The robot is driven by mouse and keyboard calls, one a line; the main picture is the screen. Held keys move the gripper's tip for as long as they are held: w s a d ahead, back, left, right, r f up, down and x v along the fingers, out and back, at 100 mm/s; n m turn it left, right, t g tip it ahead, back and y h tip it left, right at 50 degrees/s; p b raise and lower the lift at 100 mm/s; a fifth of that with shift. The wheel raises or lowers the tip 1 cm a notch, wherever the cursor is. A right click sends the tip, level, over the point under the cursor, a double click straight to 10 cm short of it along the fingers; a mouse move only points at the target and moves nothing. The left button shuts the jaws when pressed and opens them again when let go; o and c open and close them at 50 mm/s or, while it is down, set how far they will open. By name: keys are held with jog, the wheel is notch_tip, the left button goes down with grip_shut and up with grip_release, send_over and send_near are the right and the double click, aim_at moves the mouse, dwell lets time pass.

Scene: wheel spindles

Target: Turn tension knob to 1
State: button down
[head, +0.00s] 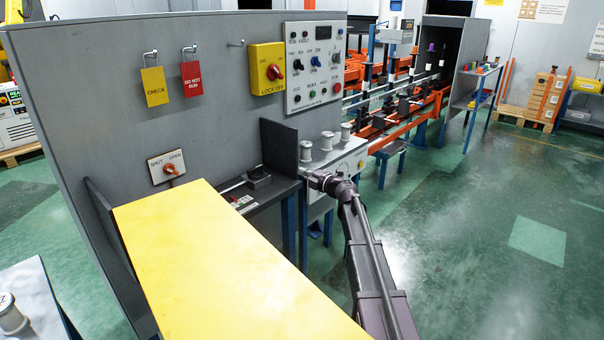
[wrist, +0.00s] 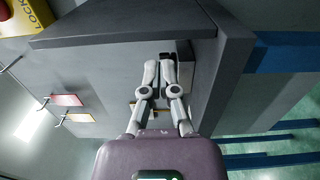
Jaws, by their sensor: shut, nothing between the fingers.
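In the head view my gripper (head: 307,177) is at the left end of my dark arm, by the front of the bench with the white spools. A pale panel (head: 347,168) with small dark markings is on that bench front, just right of and behind my wrist. I cannot make out a tension knob or its numbers; my wrist hides part of the panel. In the wrist view my gripper (wrist: 164,66) is shut and empty, with its two pale fingers together. The fingertips are close to a dark grey block (wrist: 184,62); I cannot tell whether they touch it.
Several white spools (head: 327,141) stand on the bench top. A dark upright plate (head: 279,146) is left of them. A yellow cover (head: 215,265) fills the near left. A grey wall holds a switch panel (head: 315,66) and a SHUT/OPEN knob (head: 171,169). Green floor is free at right.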

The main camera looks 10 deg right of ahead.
jog(key=shift+s+d+r+m+t+h, duration=0.1)
jog(key=shift+d+r+m+t+h, duration=0.2)
jog(key=shift+m+t, duration=0.2)
jog(key=shift+s+d+r+m+t+h, duration=0.15)
jog(key=shift+d+m+t+h, duration=0.1)
jog(key=shift+m+t+h, duration=0.25)
jog(key=s+d+f+m+g+h, duration=0.1)
jog(key=s+d+f+m+h, duration=0.2)
jog(key=s+d+m+h, duration=0.45)
jog(key=s+d+f+m+g+h, duration=0.2)
jog(key=s+d+f+m+h, duration=0.15)
jog(key=m+h, duration=0.55)
jog(key=s+a+f+m+g+y, duration=0.2)
jog(key=s+a+f+g, duration=0.1)
jog(key=s, duration=0.6)
jog(key=s+a+f+m+g+y, duration=0.2)
jog(key=s+a+f+g, duration=0.2)
jog(key=s, duration=0.6)
jog(key=s+a+f+m+g+y, duration=0.3)
jog(key=s+f+g, duration=0.3)
jog(key=s, duration=0.4)
jog(key=shift+a, duration=0.4)
